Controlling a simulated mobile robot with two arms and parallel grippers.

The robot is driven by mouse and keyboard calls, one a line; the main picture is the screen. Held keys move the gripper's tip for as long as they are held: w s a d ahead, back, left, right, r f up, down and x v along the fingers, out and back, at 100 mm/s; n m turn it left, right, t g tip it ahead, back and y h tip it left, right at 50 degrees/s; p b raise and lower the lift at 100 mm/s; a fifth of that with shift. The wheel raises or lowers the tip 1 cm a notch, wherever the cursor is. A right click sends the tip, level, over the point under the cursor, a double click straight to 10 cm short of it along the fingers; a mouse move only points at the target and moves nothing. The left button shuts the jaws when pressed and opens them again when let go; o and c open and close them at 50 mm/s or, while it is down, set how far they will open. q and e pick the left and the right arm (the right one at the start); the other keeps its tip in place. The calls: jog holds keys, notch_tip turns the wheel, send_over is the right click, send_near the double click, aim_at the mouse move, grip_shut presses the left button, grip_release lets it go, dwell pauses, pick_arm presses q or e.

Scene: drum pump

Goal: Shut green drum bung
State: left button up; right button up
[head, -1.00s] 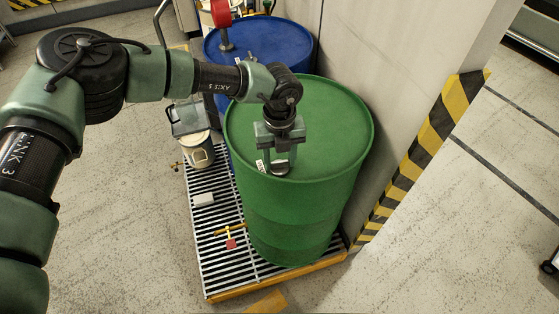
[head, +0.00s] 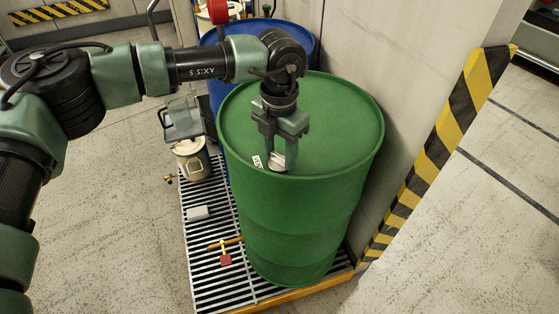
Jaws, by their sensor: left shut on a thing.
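The green drum (head: 300,215) stands upright on a slatted pallet, its lid facing up. My left gripper (head: 279,163) points down at the lid near the drum's front rim. It is shut on a small pale, round bung (head: 277,164), which is partly hidden between the fingers. I cannot tell whether the bung sits in its hole or just above it. A small white label (head: 257,161) lies on the lid just left of the fingers. My right gripper is not in view.
A blue drum (head: 305,42) with a red-topped fitting (head: 218,12) stands behind. Left are a white bucket (head: 192,160), a white block (head: 198,213) and a brass tap with a red handle (head: 226,260) on the slatted pallet (head: 210,280). A striped wall corner (head: 440,145) stands right.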

aim_at(279, 156)
pick_arm(q)
jog(key=m+b, duration=0.2)
jog(key=m, duration=0.1)
jog(key=shift+f+m, duration=0.1)
jog(key=shift+m, duration=0.2)
jog(key=shift+m+b, duration=0.85)
jog(key=shift+m, duration=0.35)
jog(key=shift+r, duration=0.2)
jog(key=o, duration=1.4)
jog(key=shift+c, duration=0.2)
notch_tip(279, 156, up, 8)
jog(key=shift+f+b, duration=0.1)
jog(key=shift+b, duration=0.4)
jog(key=shift+f, duration=0.1)
